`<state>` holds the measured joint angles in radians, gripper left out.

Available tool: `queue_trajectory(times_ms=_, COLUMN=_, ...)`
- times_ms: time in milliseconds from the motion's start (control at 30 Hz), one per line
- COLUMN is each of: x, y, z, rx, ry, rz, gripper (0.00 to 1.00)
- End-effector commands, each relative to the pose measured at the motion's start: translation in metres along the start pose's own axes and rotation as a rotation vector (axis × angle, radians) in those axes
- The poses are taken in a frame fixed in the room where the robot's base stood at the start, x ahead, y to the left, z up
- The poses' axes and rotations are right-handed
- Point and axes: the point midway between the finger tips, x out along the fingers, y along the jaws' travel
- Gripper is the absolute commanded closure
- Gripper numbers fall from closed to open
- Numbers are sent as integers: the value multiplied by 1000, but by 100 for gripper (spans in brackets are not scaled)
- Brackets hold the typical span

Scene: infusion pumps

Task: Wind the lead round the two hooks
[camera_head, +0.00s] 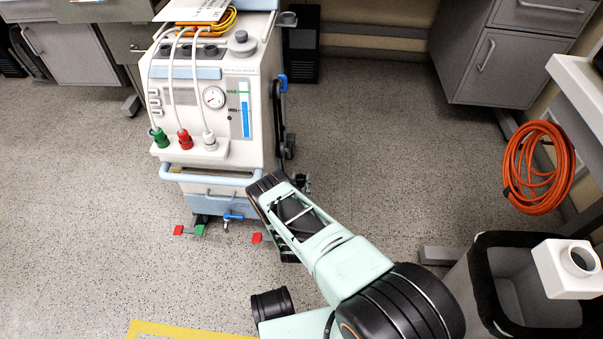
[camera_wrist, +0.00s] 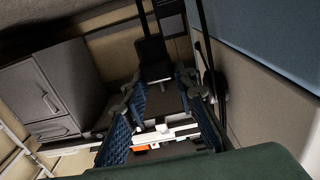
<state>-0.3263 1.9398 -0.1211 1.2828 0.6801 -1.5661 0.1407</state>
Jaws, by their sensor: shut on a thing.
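The machine (camera_head: 215,110) is a pale cabinet with a gauge at the upper left of the head view. The dark lead (camera_head: 281,118) runs down its right side. A blue-topped piece (camera_head: 283,79) and a black piece (camera_head: 289,146) there look like the two hooks, but are too small to be sure.
Green, red and white plugs sit on the machine's front shelf (camera_head: 190,151). A black box (camera_head: 302,44) stands by the back wall. An orange coil (camera_head: 539,167) hangs at the right above a bin (camera_head: 480,282). The floor (camera_head: 385,145) right of the machine is clear.

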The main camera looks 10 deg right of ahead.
Motion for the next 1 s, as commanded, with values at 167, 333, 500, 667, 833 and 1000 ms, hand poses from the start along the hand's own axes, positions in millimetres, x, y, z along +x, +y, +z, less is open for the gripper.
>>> queue_trajectory(times_ms=167, x=-23, y=-1, z=-21, rx=-2, ry=-4, rz=-2, gripper=100)
queue_trajectory(times_ms=333, x=-20, y=0, z=-59, rx=0, ry=-1, rz=0, gripper=100)
queue_trajectory(times_ms=500, x=-20, y=0, z=-88, rx=0, ry=-1, rz=0, gripper=100)
queue_trajectory(times_ms=667, x=-20, y=0, z=-116, rx=0, ry=-1, rz=0, gripper=100)
queue_trajectory(times_ms=833, x=-20, y=0, z=-146, rx=0, ry=-2, rz=0, gripper=100)
queue_trajectory(times_ms=1000, x=-20, y=0, z=-176, rx=0, ry=-2, rz=0, gripper=100)
